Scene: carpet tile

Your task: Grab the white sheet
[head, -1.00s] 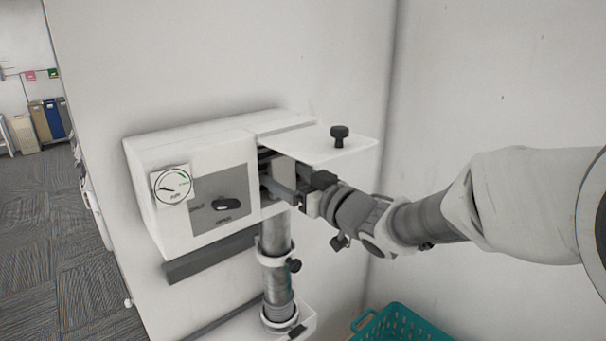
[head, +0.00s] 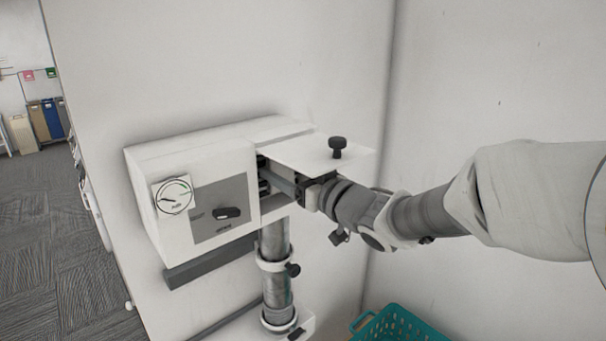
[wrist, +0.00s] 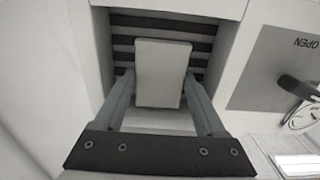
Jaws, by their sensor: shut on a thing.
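A white sheet (wrist: 160,72), a pale rectangular panel, stands in the open side bay of a white wall unit (head: 150,165), in front of dark horizontal slats. My gripper (wrist: 160,90) reaches into the bay with one finger along each side edge of the sheet and is shut on it. In the head view my gripper (head: 270,178) enters the bay from the right, under the raised flap, and its fingertips and the sheet are mostly hidden.
A flap (head: 320,152) with a black knob (head: 337,146) juts out just above my gripper. The unit's front has a dial (head: 174,195) and a dark switch (head: 226,213). A teal basket (head: 395,325) stands at lower right.

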